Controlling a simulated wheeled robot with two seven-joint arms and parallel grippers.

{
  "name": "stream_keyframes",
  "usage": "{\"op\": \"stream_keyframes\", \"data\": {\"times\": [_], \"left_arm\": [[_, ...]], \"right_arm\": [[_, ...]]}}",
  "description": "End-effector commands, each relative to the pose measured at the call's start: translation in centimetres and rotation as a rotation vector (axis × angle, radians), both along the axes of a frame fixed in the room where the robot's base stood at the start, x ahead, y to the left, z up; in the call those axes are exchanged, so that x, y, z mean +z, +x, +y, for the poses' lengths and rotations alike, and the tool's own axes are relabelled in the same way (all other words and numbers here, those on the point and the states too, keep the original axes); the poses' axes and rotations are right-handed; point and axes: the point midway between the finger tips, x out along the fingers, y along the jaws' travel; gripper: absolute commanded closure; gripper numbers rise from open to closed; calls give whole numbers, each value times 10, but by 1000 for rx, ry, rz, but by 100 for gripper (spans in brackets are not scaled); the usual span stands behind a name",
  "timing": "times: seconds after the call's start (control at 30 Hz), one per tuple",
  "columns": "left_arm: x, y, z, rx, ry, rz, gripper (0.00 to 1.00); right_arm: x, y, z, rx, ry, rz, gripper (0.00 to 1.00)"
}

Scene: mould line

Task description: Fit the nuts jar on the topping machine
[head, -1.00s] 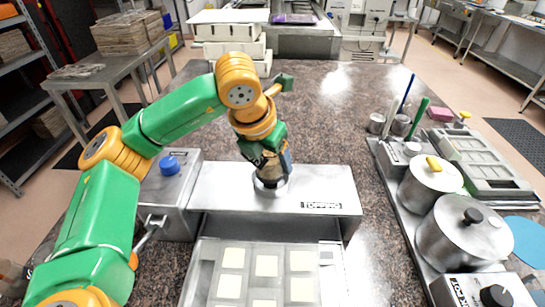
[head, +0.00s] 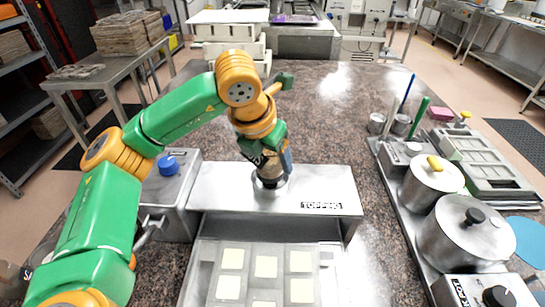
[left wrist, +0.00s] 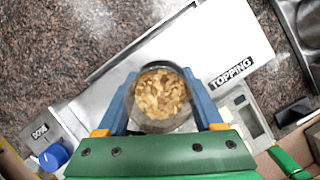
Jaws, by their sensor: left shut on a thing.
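The topping machine (head: 225,190) is a silver box with a "TOPPING" label, standing in the middle of the counter. It also shows in the left wrist view (left wrist: 215,50). My left gripper (head: 271,172) is shut on the nuts jar (head: 270,182), upright at the top of the machine. In the left wrist view the jar (left wrist: 160,97) is seen from above, full of chopped nuts, between the two blue fingers. The jar's lower end meets the round fitting on the machine top; how far it is seated I cannot tell. My right gripper is not in view.
A tray (head: 240,275) with pale squares lies under the machine's front. A grey box with a blue knob (head: 168,165) adjoins it on the left. Steel pots (head: 465,235) and grey moulds (head: 480,160) stand at the right. The counter behind the machine is clear.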

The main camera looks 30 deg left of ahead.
Motion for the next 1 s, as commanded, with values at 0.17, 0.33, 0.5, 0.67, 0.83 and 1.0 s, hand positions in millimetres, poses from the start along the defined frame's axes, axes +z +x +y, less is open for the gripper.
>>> {"op": "stream_keyframes", "data": {"times": [0.17, 0.33, 0.5, 0.67, 0.83, 1.0], "left_arm": [[-5, 0, 0, 0, 0, 0, 93], [-11, 0, 0, 0, 0, 0, 93], [-12, 0, 0, 0, 0, 0, 15], [-12, 0, 0, -2, -1, 0, 0], [-12, 0, -1, -3, -1, 2, 0], [-13, 0, -1, -4, -1, 3, 0]], "right_arm": [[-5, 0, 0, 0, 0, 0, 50], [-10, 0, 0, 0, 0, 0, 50], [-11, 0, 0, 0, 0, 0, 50], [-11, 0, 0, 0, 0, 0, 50], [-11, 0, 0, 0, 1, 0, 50], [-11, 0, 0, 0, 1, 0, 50]]}}
